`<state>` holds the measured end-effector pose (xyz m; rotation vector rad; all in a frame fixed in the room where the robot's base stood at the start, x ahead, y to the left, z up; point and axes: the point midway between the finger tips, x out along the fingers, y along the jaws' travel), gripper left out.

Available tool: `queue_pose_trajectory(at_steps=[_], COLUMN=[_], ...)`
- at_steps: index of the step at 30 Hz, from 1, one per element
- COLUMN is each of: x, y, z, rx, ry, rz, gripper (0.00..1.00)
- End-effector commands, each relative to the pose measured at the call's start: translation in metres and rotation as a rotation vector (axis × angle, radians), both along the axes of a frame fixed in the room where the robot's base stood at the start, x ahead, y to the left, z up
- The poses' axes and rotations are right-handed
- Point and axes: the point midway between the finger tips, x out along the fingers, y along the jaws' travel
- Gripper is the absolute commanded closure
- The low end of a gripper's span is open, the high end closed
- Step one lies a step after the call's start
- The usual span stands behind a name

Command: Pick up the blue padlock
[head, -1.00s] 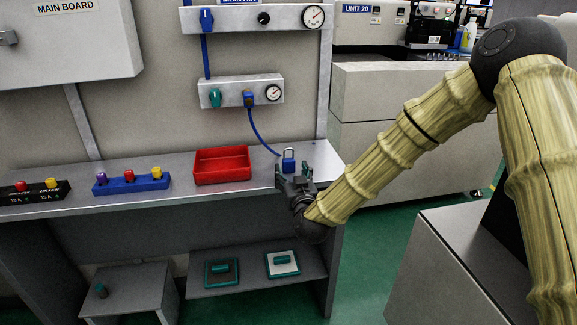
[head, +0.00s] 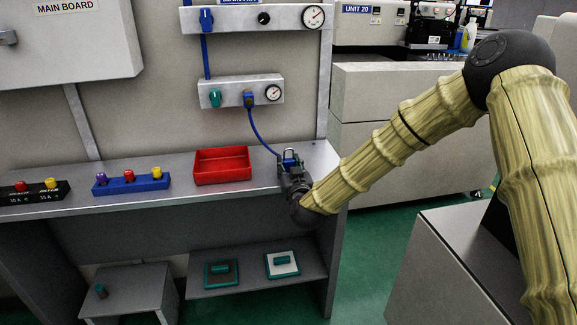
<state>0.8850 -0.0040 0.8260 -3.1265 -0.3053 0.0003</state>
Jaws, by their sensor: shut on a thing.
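The blue padlock (head: 289,155) is at the right end of the grey workbench, largely hidden behind my gripper. Its shackle and a little blue show above and between the fingers. My gripper (head: 291,164) reaches in from the right over the bench's front edge and is shut on the padlock. I cannot tell whether the padlock's base touches the bench.
A red tray (head: 222,178) stands on the bench (head: 258,185) left of my gripper. A blue block with colored knobs (head: 131,185) and a black block (head: 34,196) lie further left. A blue cable (head: 262,138) hangs just behind the padlock. The bench's right end is clear.

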Motion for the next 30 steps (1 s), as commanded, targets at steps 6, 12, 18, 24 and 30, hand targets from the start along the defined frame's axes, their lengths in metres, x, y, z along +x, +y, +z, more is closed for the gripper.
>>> queue_pose_trajectory(at_steps=[6, 12, 18, 24, 30], x=[0.000, 0.000, 0.000, -0.035, -0.080], y=[0.000, 0.000, 0.000, 0.001, 0.001], z=[0.001, 0.013, 0.036, 0.039, 0.043], rx=[0.000, -0.001, 0.000, 0.000, -0.002], ry=[-0.001, -0.002, -0.003, 0.002, 0.001], rz=[0.000, 0.001, 0.000, 0.002, 0.003], gripper=[0.91, 0.91, 0.91, 0.91, 0.91])
